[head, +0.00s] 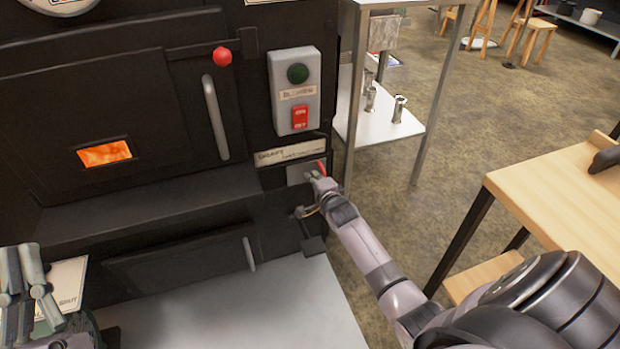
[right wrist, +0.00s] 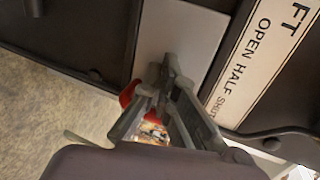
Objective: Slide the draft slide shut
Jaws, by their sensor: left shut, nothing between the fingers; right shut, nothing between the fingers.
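The draft slide (head: 296,174) is a light grey plate low on the black evaporator front, and it also shows in the right wrist view (right wrist: 185,40). Its red knob (head: 321,168) is at the plate's right end; the knob (right wrist: 127,94) is partly hidden by my fingers in the wrist view. A label strip (head: 290,152) reading open, half, shut runs above the plate. My right gripper (head: 314,179) is shut and empty, its fingertips (right wrist: 169,72) over the plate beside the knob. I cannot tell whether they touch it. My left gripper (head: 20,256) is shut and empty at the lower left.
A blower switch box (head: 296,90) is above the label. A door with a handle (head: 215,117) and a glowing window (head: 104,153) is to the left. A metal shelf stand (head: 385,130) and a wooden table (head: 560,195) stand to the right. A grey ledge (head: 240,310) lies below.

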